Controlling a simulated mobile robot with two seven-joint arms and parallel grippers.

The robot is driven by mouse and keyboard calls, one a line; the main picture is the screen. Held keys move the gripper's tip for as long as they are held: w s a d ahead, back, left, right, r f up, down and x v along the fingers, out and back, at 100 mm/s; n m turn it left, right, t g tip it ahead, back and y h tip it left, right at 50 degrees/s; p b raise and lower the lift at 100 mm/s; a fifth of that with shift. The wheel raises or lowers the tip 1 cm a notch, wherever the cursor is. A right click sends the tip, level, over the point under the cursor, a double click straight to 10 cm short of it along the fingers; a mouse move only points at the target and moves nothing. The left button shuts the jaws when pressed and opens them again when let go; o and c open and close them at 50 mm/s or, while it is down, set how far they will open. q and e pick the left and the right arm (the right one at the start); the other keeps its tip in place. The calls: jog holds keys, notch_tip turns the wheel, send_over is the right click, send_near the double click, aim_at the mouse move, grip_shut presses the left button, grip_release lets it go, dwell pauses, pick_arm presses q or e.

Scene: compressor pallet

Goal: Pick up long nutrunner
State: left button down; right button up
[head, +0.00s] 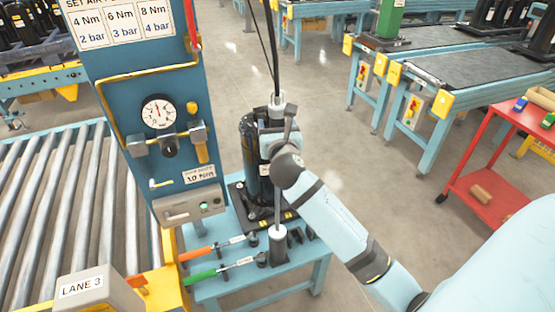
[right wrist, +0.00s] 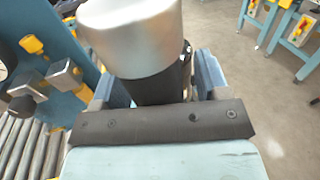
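The long nutrunner (head: 277,205) is upright in the head view, with a dark cable rising from its top and a thin shaft running down to the sockets on the blue stand. My right gripper (head: 280,140) is at its upper body, and my wrist hides part of the tool. In the right wrist view a silver and black cylindrical body (right wrist: 135,35) fills the space between the two fingers of my right gripper (right wrist: 160,85). Whether the fingers press on it cannot be told. My left gripper is not in view.
A black compressor (head: 252,150) stands just behind the nutrunner. A blue panel with a gauge (head: 158,112) and a roller conveyor (head: 40,200) are on the left. Orange (head: 200,253) and green (head: 203,276) handled wrenches lie on the stand. A red cart (head: 490,185) is at right.

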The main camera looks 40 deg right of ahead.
grip_shut()
jog(key=shift+r, duration=0.15)
